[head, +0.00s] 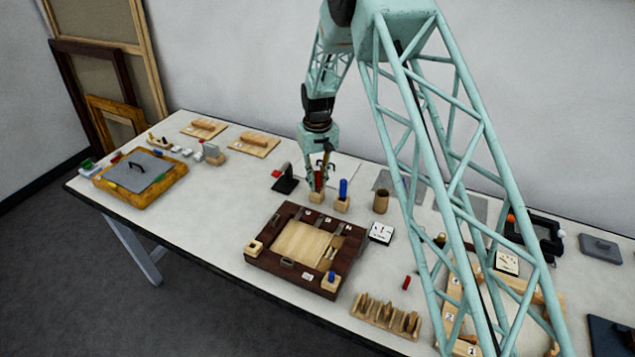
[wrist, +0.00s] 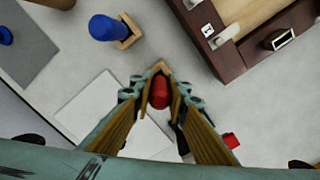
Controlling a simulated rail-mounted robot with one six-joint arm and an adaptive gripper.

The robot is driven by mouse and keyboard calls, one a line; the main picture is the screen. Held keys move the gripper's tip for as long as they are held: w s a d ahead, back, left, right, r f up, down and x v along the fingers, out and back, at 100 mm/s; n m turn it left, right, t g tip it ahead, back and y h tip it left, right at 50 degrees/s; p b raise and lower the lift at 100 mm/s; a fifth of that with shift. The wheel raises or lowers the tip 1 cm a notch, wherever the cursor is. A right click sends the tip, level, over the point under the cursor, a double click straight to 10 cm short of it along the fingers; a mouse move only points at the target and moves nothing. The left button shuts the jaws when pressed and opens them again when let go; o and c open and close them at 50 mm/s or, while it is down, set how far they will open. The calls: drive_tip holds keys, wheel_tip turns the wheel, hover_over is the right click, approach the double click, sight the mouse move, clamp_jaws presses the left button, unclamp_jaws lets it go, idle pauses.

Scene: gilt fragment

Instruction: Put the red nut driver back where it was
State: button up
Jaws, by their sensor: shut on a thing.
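The red nut driver (head: 318,181) stands upright between the fingers of my gripper (head: 320,170), right over a small wooden block (head: 317,197). In the wrist view my gripper (wrist: 160,88) is shut on its red handle (wrist: 159,93), with a corner of the wooden block (wrist: 160,66) showing just past it. The driver's lower end is hidden, so I cannot tell how deep it sits in the block. A blue driver (head: 343,188) stands upright in a similar wooden block (head: 342,206) just to the right; it also shows in the wrist view (wrist: 103,28).
A black stand (head: 286,184) is close on the left. A wooden cup (head: 381,201) stands right of the blue driver. A dark wooden frame (head: 262,262) lies in front, with a white dial (head: 381,233) beside it. White sheets lie flat behind.

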drive_tip(key=shift+f, duration=0.15)
drive_tip(key=o, duration=0.8)
drive_tip(key=shift+o, duration=0.2)
drive_tip(key=shift+r, duration=0.25)
drive_tip(key=shift+r, duration=5.95)
drive_tip(key=shift+r, duration=0.15)
